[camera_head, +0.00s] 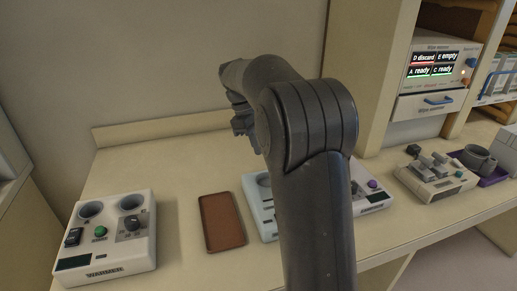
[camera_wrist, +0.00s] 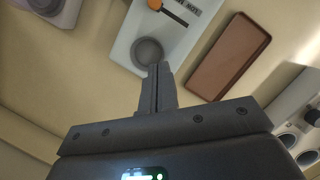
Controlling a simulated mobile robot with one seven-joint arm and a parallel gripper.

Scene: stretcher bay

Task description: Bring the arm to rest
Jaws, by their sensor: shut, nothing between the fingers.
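My gripper (camera_wrist: 158,82) shows in the wrist view with its two fingers together and nothing between them. It is over the counter, near a light device with a round grey cup (camera_wrist: 147,51). In the head view my dark arm rises in front of the counter and bends to the left. The gripper itself is mostly hidden there behind the arm's upper links.
A brown tray (camera_head: 222,222) lies on the counter (camera_head: 178,185), with a white warmer-like device (camera_head: 107,236) to its left. A pale blue device (camera_head: 258,205) is partly behind my arm. A grey device (camera_head: 436,179) and a labelled cabinet (camera_head: 436,75) stand at right.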

